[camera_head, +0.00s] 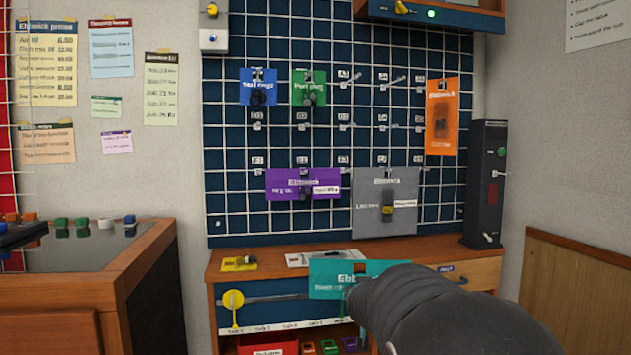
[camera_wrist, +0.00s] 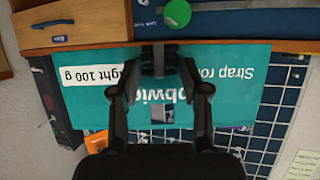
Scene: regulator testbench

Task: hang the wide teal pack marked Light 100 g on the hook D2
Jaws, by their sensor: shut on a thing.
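The wide teal pack (camera_head: 328,283) hangs in front of the bench, below the pegboard, its right part hidden by my arm. In the wrist view the teal pack (camera_wrist: 235,85) fills the middle, with its print upside down and a white label ending in "100 g". My gripper (camera_wrist: 160,62) is shut on the pack near the middle of its edge. The pegboard (camera_head: 230,190) carries rows of hooks with small white tags. The tags are too small to read surely, so I cannot tell which hook is D2. The pack is apart from the hooks.
Blue (camera_head: 258,90), green (camera_head: 309,90), orange (camera_head: 441,120), purple (camera_head: 285,185) and grey (camera_head: 370,215) packs hang on the board. Several bare hooks show between them. A dark tower (camera_head: 484,185) stands right. A yellow card (camera_head: 238,264) lies on the bench (camera_head: 455,272).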

